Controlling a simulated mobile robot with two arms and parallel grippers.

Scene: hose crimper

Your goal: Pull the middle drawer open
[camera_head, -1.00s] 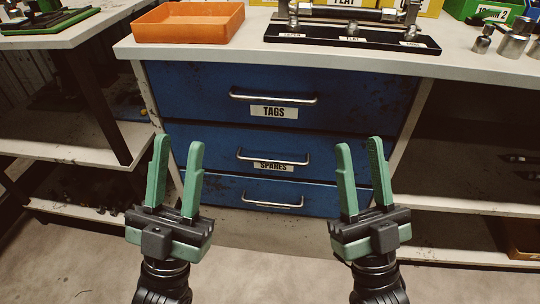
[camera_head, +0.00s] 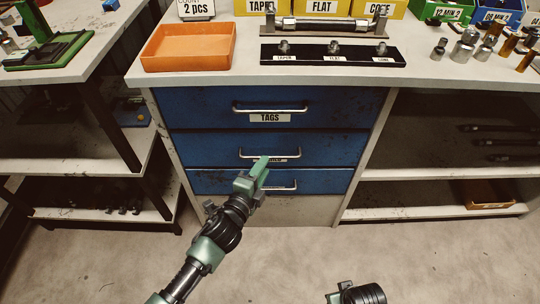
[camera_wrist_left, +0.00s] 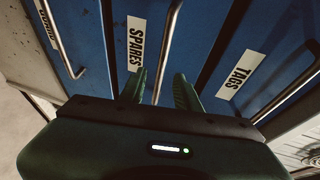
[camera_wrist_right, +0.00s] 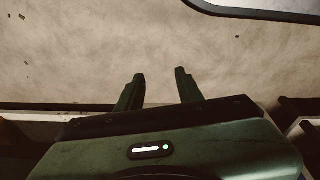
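The middle drawer (camera_head: 318,147) is blue, labelled SPARES, and looks shut in the head view. Its metal bar handle (camera_head: 285,156) also shows in the left wrist view (camera_wrist_left: 170,35). My left gripper (camera_head: 261,166) is at this handle and partly hides the label. In the left wrist view its green fingers are apart, one on each side of the handle bar, with gaps visible; I cannot tell whether either touches it. My right gripper (camera_wrist_right: 160,75) is open and empty over the floor, only partly visible at the bottom of the head view.
The TAGS drawer (camera_head: 340,106) is above and another blue drawer (camera_head: 325,182) below, both shut. An orange tray (camera_head: 188,47) and a black labelled rack (camera_head: 380,55) stand on the worktop. Shelves flank the drawers. The floor in front is clear.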

